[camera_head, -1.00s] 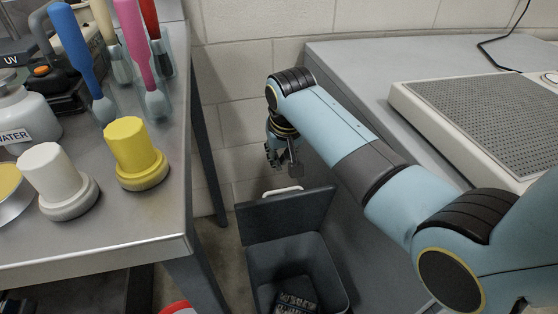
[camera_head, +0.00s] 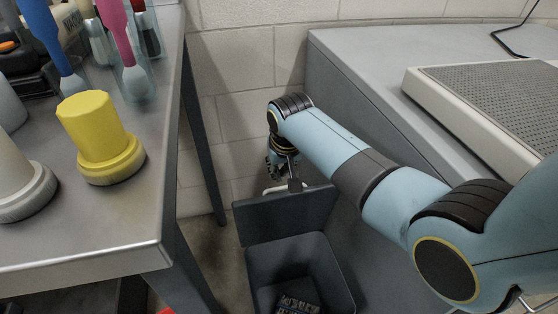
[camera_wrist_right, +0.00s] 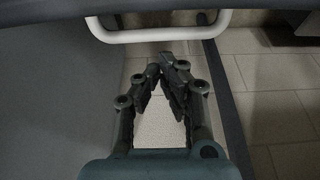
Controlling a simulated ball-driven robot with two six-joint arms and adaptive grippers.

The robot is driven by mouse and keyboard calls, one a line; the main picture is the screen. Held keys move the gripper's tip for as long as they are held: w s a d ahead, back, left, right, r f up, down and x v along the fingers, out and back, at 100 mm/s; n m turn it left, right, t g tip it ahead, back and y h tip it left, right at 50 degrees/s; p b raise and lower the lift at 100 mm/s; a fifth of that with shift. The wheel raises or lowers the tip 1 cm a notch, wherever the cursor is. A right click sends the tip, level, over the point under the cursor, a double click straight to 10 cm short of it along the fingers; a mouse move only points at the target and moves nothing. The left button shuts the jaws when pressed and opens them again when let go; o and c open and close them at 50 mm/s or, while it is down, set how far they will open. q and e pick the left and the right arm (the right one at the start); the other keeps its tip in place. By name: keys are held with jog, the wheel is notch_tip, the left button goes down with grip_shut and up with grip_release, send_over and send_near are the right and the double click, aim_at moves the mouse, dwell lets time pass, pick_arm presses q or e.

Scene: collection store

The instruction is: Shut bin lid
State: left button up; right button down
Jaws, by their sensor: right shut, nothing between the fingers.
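The dark grey bin (camera_head: 300,262) stands on the floor between the left table and the right counter. Its lid (camera_head: 283,217) is open and stands upright at the back of the bin. A white handle (camera_head: 273,189) at the lid's top edge shows large in the right wrist view (camera_wrist_right: 160,36). My right gripper (camera_head: 283,178) is at the lid's top edge, close to the handle. In the right wrist view the fingertips (camera_wrist_right: 166,62) are together and empty, just short of the handle; contact cannot be told. My left gripper is out of view.
A metal table (camera_head: 110,225) with a yellow-capped container (camera_head: 97,135), a white-capped one (camera_head: 18,185) and brushes (camera_head: 118,40) stands left. A grey counter (camera_head: 350,60) with a perforated plate (camera_head: 490,95) flanks the right. Dark contents (camera_head: 298,303) lie in the bin.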

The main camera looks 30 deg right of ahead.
jog(key=shift+s+a, duration=0.2)
jog(key=shift+s, duration=0.45)
jog(key=shift+s, duration=0.1)
